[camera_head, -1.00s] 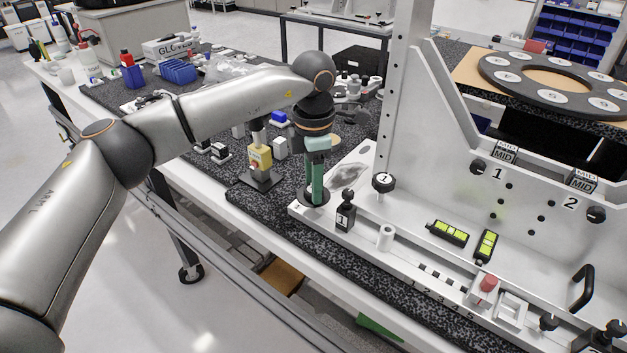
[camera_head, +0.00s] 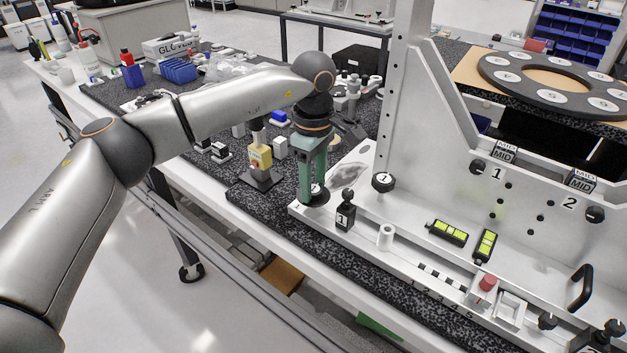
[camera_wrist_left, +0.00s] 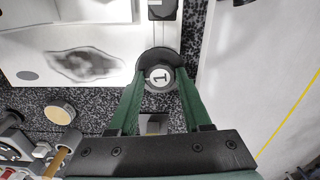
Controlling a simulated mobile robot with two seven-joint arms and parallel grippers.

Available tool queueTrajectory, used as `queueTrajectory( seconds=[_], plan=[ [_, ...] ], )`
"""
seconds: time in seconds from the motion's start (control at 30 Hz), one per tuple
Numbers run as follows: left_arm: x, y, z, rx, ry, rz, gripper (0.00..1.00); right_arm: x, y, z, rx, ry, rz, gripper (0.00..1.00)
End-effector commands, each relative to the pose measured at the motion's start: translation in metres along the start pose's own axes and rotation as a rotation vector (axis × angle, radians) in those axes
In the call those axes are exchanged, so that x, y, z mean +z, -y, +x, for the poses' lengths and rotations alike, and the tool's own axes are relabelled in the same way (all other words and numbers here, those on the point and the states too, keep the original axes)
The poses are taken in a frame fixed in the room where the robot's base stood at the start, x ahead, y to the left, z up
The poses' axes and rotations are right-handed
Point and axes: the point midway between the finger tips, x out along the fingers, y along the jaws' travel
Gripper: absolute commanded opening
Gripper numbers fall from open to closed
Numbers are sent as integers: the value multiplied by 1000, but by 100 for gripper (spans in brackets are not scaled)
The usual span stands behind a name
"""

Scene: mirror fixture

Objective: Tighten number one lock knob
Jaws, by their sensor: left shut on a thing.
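The number one lock knob is a round black knob with a white "1" label (camera_wrist_left: 158,76), at the upper middle of the left wrist view. In the head view the knob (camera_head: 314,197) sits at the left end of the fixture's white base plate (camera_head: 352,243). My left gripper (camera_head: 313,187) points down from above with its green fingers on either side of the knob, shut on it. In the left wrist view the fingertips (camera_wrist_left: 158,88) touch the knob's sides and partly cover it. My right gripper is not in view.
A small black block marked 1 (camera_head: 345,216) stands close to the right of the knob. A numbered black knob (camera_head: 383,181), a white cylinder (camera_head: 385,237) and the fixture's tall upright (camera_head: 398,100) are further right. A yellow switch box (camera_head: 260,158) stands left of the gripper.

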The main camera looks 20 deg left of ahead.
Motion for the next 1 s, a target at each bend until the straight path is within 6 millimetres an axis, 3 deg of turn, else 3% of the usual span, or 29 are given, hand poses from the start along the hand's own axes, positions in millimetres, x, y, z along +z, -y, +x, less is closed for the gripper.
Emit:
queueTrajectory(
  seconds=[0.7, 0.73, 1.0],
  plan=[
    [0, -1, -2, 4, 3, 78, 0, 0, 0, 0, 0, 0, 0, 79],
    [0, -1, -2, 4, 3, 78, 50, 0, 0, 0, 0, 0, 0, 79],
    [0, 0, -1, 2, 1, 78, 79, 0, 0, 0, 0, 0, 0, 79]
  ],
)
